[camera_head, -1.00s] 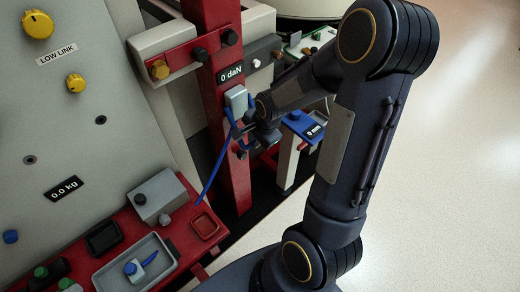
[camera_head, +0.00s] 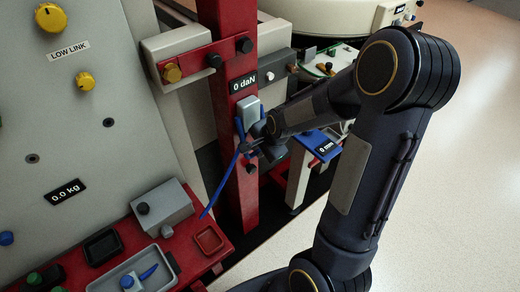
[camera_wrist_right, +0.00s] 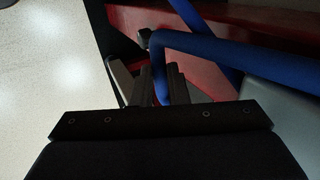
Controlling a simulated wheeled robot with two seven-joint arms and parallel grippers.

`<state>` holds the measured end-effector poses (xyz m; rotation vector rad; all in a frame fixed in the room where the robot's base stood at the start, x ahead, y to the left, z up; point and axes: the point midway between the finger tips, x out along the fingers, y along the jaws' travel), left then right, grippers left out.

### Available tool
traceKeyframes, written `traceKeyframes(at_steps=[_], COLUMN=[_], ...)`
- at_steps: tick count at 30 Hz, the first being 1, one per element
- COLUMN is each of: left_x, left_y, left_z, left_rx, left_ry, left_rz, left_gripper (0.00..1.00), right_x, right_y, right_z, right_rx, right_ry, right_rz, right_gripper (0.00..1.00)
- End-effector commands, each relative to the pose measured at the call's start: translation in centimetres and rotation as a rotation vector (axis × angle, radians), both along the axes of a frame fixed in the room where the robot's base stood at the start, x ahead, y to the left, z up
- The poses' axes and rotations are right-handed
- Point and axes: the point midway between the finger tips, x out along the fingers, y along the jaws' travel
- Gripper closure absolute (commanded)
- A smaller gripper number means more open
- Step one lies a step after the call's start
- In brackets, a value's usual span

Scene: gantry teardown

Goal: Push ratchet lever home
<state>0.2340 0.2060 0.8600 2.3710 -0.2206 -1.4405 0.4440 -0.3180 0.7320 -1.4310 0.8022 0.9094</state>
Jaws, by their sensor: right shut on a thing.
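The blue ratchet lever (camera_head: 221,181) is at the red upright post (camera_head: 236,140), below a small grey block (camera_head: 248,112). Its long thin part slants down and left, in front of the post. My right gripper (camera_head: 247,147) is at the lever's upper part, close to the post. In the right wrist view, the bent end of the lever (camera_wrist_right: 215,47) comes down between the fingers of my right gripper (camera_wrist_right: 160,82), which is shut on it. My forearm and wrist hide part of this area in the head view. My left gripper is not in view.
A red bench (camera_head: 147,247) with a grey tray (camera_head: 104,287) stands at lower left, below a grey panel (camera_head: 80,140). A blue "0 mm" display plate (camera_head: 313,139) is close to my right wrist. Open pale floor (camera_head: 465,180) lies to the right.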

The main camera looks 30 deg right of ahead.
Motion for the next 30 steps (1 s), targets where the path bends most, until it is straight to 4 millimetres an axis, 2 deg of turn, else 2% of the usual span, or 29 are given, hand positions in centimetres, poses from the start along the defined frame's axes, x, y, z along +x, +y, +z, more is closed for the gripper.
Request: traceKeyframes(at_steps=[1, 6, 16, 24, 30], left_x=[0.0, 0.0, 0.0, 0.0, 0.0], left_y=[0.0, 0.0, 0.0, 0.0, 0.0], left_z=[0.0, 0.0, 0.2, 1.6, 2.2], left_rx=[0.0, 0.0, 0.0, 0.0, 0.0], left_ry=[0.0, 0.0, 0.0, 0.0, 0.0], left_rz=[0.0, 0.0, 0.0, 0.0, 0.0], left_gripper=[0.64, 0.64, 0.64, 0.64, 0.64], right_x=[-0.2, -0.2, -0.3, -2.2, -3.4], right_y=[0.1, 0.0, 0.0, -0.1, -0.2], right_z=[-0.3, -0.2, 0.5, 4.6, 6.5], right_rx=[0.002, 0.001, 0.0, 0.001, 0.0], right_ry=[0.009, 0.007, 0.002, 0.0, 0.003], right_rz=[0.0, 0.001, 0.0, 0.0, 0.001], right_gripper=[0.83, 0.64, 0.64, 0.64, 0.64])
